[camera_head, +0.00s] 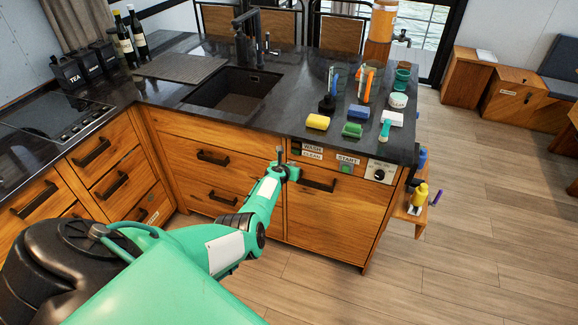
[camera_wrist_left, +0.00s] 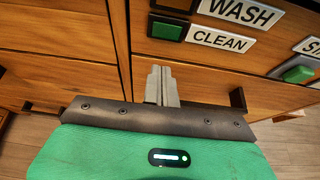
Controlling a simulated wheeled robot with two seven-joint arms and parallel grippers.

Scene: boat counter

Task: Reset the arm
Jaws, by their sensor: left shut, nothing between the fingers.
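My left arm (camera_head: 238,235) is green and reaches in from the lower left. My left gripper (camera_head: 280,155) is at its end, in front of the wooden cabinet face, just left of the WASH and CLEAN labels. In the left wrist view the left gripper's fingers (camera_wrist_left: 161,86) are shut together with nothing between them. They point at the cabinet front, below the green button (camera_wrist_left: 167,30). I cannot tell whether they touch the wood. My right gripper is not in view.
The dark counter (camera_head: 290,118) holds a sink (camera_head: 235,90), a yellow sponge (camera_head: 318,122), a green sponge (camera_head: 352,130), a brush (camera_head: 385,130) and bottles (camera_head: 139,35). A START button (camera_head: 346,169) and a knob (camera_head: 380,173) are on the cabinet front. The floor (camera_head: 480,240) at right is clear.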

